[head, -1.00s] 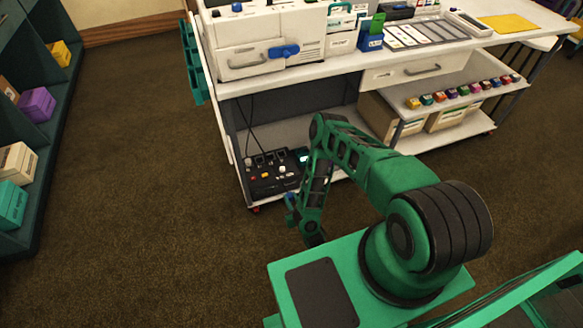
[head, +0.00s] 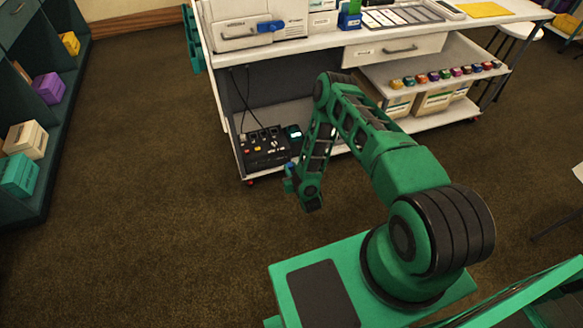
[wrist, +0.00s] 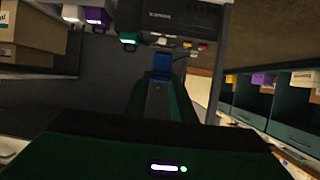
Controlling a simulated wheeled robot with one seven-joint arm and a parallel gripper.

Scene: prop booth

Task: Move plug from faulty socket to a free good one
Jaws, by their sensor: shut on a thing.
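The black socket box (head: 262,150) stands on the cart's bottom shelf, with pale and coloured small parts on its top. I cannot tell its faulty socket from its good ones. Black cables run down to its left side. My gripper (head: 289,176) is just right of and in front of the box, apart from it. In the wrist view my gripper (wrist: 162,72) is shut on a small blue thing (wrist: 162,63). The picture is too dark to confirm that it is the plug. A dark box with small coloured parts shows beyond it.
The white cart (head: 290,42) carries a white machine (head: 235,25) above. Cardboard boxes (head: 435,103) stand at its right, below a row of small coloured blocks (head: 445,75). A dark shelf unit (head: 50,125) stands at the left. The carpet (head: 160,200) between is clear.

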